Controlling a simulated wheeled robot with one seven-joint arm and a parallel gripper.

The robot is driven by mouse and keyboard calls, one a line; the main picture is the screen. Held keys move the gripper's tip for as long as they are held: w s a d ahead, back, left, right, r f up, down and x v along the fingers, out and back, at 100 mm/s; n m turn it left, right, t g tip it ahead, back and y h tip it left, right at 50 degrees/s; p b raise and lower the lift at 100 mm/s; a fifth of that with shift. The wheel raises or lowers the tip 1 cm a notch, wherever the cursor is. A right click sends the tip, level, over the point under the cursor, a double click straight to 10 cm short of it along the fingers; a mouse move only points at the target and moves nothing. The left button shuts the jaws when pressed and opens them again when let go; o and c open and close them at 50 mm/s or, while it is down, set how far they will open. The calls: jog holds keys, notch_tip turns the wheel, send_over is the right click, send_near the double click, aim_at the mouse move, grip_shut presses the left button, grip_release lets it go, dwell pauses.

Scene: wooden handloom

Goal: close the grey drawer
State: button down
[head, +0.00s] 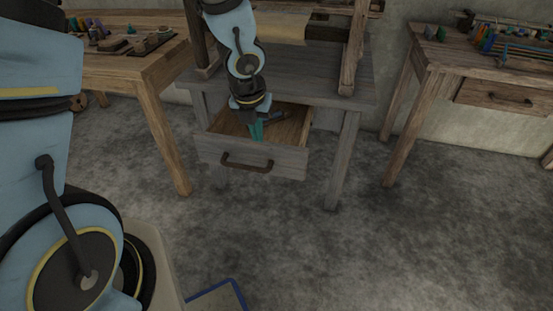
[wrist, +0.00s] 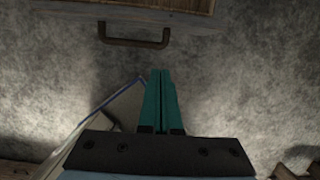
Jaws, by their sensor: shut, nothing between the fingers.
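The grey drawer (head: 285,162) is pulled out from the grey wooden table under the loom, and its open inside shows. Its dark bar handle (head: 246,163) is on the front panel. In the wrist view the handle (wrist: 134,40) and the lower part of the drawer front (wrist: 225,22) are at the top edge. My gripper (head: 257,135) has teal fingers, shut and empty. In the head view it overlaps the drawer's opening just above the front panel. In the wrist view the fingertips (wrist: 161,72) show over floor, apart from the handle.
A wooden table with tools (head: 120,60) stands at left. Another table with a shut drawer (head: 510,97) stands at right. The table's front legs (head: 342,160) flank the drawer. The floor (head: 330,250) in front is open.

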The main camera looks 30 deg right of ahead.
aim_at(266, 145)
jog(key=w+d+f, duration=0.1)
jog(key=f, duration=0.2)
jog(key=w+d+f+b, duration=0.1)
jog(key=f, duration=0.2)
jog(key=w+d+f, duration=0.2)
jog(key=f, duration=0.1)
jog(key=shift+f, duration=0.3)
jog(key=shift+w+d+f, duration=0.1)
jog(key=shift+w+d, duration=0.15)
